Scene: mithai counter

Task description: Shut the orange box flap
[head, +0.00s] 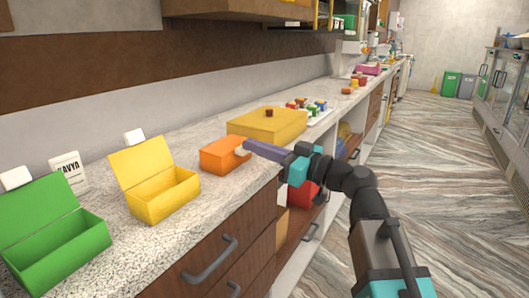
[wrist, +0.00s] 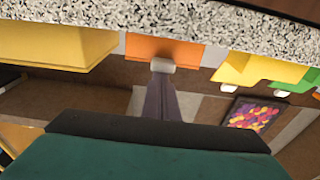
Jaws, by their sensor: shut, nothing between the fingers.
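The orange box (head: 222,158) sits on the speckled counter between the open yellow box and a large yellow lidded box. Its flap looks down, flat or nearly flat over the top; a small gap cannot be ruled out. In the wrist view, which is upside down, the orange box (wrist: 165,46) is straight ahead of the fingers. My gripper (head: 242,150) is shut and empty, its pale tip at the box's right upper edge, touching or very close. The tip (wrist: 162,65) overlaps the orange face in the wrist view and hides a little of it.
The yellow box (head: 160,203) and the green box (head: 58,250) stand to the left with flaps raised. The large yellow lidded box (head: 265,125) stands close behind, with a tray of colourful items (head: 315,112) beyond. Drawer handles (head: 210,262) project from the counter front.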

